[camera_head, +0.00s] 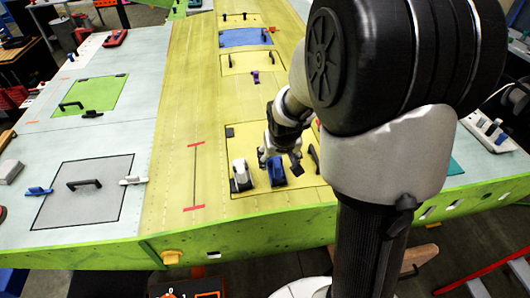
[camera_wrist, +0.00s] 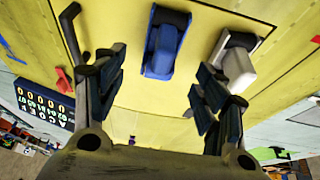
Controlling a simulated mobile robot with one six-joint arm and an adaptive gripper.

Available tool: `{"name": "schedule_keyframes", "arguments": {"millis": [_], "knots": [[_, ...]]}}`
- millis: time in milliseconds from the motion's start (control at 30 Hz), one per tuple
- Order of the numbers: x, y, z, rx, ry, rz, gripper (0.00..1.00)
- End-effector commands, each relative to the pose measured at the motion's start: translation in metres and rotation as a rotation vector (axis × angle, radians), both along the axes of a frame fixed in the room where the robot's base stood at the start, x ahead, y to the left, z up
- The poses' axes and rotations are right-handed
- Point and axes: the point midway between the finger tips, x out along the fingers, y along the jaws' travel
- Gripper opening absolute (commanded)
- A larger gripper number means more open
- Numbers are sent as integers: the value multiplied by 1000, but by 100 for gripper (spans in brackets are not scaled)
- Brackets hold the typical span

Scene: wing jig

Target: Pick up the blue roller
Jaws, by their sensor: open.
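The blue roller (camera_head: 278,173) lies on a yellow panel (camera_head: 248,207) near the front edge of the wing. A white roller-like tool (camera_head: 240,176) lies to its left. My gripper (camera_head: 280,160) is open and empty, just above and behind the blue roller. In the wrist view the blue roller (camera_wrist: 164,43) shows beyond the gap between my open fingers (camera_wrist: 157,85), apart from them. The white tool (camera_wrist: 235,60) is to its right there. My arm hides part of the panel's right side in the head view.
A black handle (camera_head: 314,157) stands on the panel to the right of the blue roller; it also shows in the wrist view (camera_wrist: 73,32). A grey panel (camera_head: 95,205) with a handle and small clamps lies at left. The yellow strip left of the white tool is mostly free.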

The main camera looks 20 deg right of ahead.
Motion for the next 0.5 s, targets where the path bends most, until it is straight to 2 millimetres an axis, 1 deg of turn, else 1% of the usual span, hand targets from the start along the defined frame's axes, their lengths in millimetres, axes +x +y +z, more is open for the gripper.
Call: {"name": "schedule_keyframes", "arguments": {"millis": [33, 167, 233, 400, 500], "knots": [[1, -1, -4, 0, 1, 0, 65], [5, -2, -10, 0, 0, -1, 65], [9, -3, -16, 1, 1, -2, 65], [22, -6, -40, 1, 2, 0, 65], [26, -8, -49, 1, 2, -1, 65]]}}
